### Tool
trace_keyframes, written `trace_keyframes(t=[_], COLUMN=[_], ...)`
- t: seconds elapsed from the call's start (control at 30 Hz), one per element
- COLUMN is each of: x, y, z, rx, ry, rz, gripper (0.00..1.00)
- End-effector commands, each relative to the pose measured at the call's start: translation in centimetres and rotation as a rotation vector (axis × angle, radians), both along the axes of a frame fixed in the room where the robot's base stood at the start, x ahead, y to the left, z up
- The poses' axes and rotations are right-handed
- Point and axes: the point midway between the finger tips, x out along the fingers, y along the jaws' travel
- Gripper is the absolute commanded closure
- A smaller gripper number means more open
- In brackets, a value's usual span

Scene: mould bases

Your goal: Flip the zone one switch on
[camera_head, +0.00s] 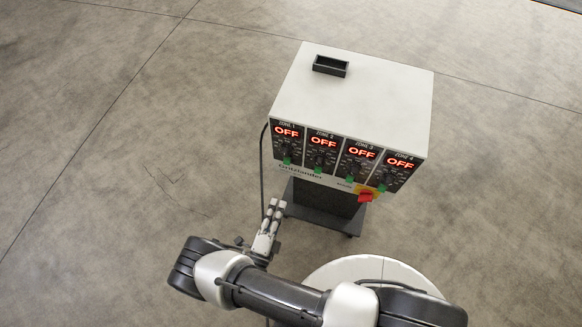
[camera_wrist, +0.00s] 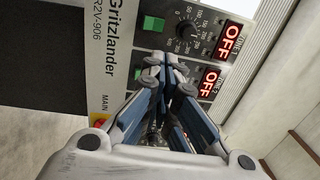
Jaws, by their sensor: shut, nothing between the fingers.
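The control box (camera_head: 360,98) is a white cabinet with a row of zone panels, all showing red OFF. The zone one switch is a small green rocker (camera_head: 287,161) below the zone 1 dial; it also shows in the wrist view as a green switch (camera_wrist: 153,24) near the top, beside the zone 1 dial (camera_wrist: 188,33). My gripper (camera_head: 274,205) is shut and empty, low and in front of the panel's left end. In the wrist view its fingertips (camera_wrist: 166,66) overlap the zone 2 panel, just below the zone one switch in the picture. I cannot tell whether they touch the panel.
The zone 2 display (camera_wrist: 209,83) is beside my fingers; its switch is largely hidden. A red main switch on a yellow plate (camera_head: 366,195) sits low right on the box. A small black tray (camera_head: 330,66) lies on top. A cable (camera_head: 262,160) hangs at the left. Floor around is clear.

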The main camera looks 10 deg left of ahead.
Motion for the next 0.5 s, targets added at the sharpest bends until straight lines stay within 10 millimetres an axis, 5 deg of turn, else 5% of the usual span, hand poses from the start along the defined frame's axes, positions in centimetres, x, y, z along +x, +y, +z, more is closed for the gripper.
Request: trace_keyframes(t=[0.17, 0.5], x=[1.8, 8.9], y=[-0.3, -0.9], z=[0.1, 0.8], rx=[0.001, 0.003], ry=[0.000, 0.000], rz=[-0.007, -0.009], gripper=[1.00, 1.00])
